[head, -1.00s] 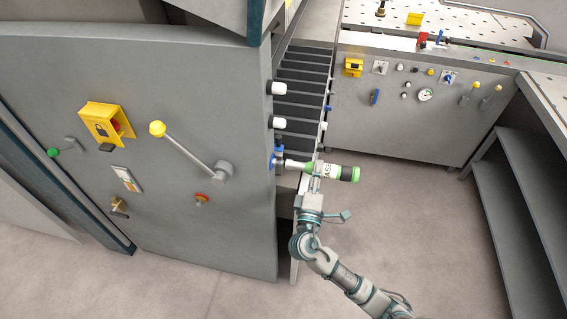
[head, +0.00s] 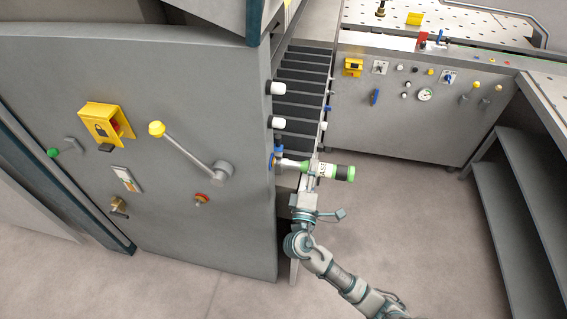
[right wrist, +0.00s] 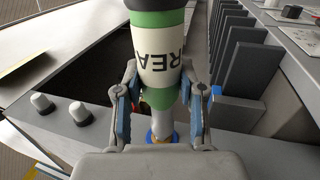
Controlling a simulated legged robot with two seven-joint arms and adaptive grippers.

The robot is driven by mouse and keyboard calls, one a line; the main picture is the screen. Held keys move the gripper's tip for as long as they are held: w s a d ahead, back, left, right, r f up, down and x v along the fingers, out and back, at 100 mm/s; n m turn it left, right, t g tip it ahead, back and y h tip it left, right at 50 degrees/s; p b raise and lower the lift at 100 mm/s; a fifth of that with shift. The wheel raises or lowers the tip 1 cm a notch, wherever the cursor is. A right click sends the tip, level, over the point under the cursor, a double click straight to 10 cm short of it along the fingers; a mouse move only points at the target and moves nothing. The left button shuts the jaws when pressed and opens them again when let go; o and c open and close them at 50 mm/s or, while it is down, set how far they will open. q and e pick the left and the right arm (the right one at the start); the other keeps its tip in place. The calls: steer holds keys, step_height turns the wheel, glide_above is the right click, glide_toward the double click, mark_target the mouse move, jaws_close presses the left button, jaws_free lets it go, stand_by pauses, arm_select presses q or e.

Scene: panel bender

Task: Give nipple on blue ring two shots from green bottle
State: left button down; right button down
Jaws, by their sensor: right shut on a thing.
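The green bottle (head: 338,172) has a white label, a dark base and a pale nozzle, and lies nearly level. My right gripper (head: 314,171) is shut around it; in the right wrist view the fingers (right wrist: 161,92) sit on both sides of the bottle (right wrist: 160,45) below its label. The nozzle points left at the blue ring (head: 275,158) on the grey cabinet's right edge. The ring also shows beyond the bottle in the right wrist view (right wrist: 150,136). The nipple is mostly hidden by the nozzle, and I cannot tell whether they touch. My left gripper is out of view.
Two white knobs (head: 277,88) stick out of the cabinet edge above the ring. A yellow-knobbed lever (head: 157,129) and a yellow lock box (head: 104,122) are on the cabinet face. A dark ribbed row (head: 303,76) stands behind. Floor to the right is clear.

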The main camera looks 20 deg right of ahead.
steer(key=shift+d, duration=0.15)
steer(key=shift+s+d, duration=0.6)
steer(key=shift+d, duration=0.25)
steer(key=shift+w+a, duration=0.1)
steer(key=shift+a, duration=0.15)
stand_by(0.3)
steer(key=shift+w+a+r, duration=0.1)
steer(key=shift+a+r, duration=0.05)
steer(key=shift+a, duration=0.25)
steer(key=shift+w+a, duration=0.3)
steer(key=shift+a, duration=0.1)
stand_by(0.6)
steer(key=shift+s+d, duration=0.1)
steer(key=shift+d, duration=0.05)
stand_by(0.3)
steer(key=shift+s+d+p, duration=0.35)
steer(key=shift+s+d, duration=0.1)
steer(key=shift+d, duration=0.25)
